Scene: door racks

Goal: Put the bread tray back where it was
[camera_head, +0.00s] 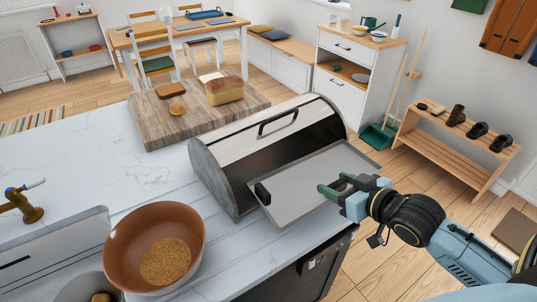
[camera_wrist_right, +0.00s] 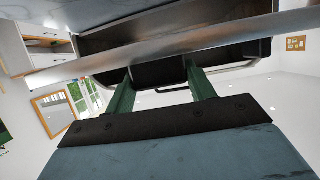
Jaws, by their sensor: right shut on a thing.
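The bread tray (camera_head: 312,178) is a flat grey tray with a black handle (camera_head: 262,194) at its near left end. It juts out in front of the open bread bin (camera_head: 215,180), over the counter's edge. My left gripper is not in view.
A brown bowl (camera_head: 125,240) of grain is at the front left, by the sink. A shoe rack (camera_head: 440,135) stands on the floor at right. The white counter (camera_head: 90,160) has free room at left.

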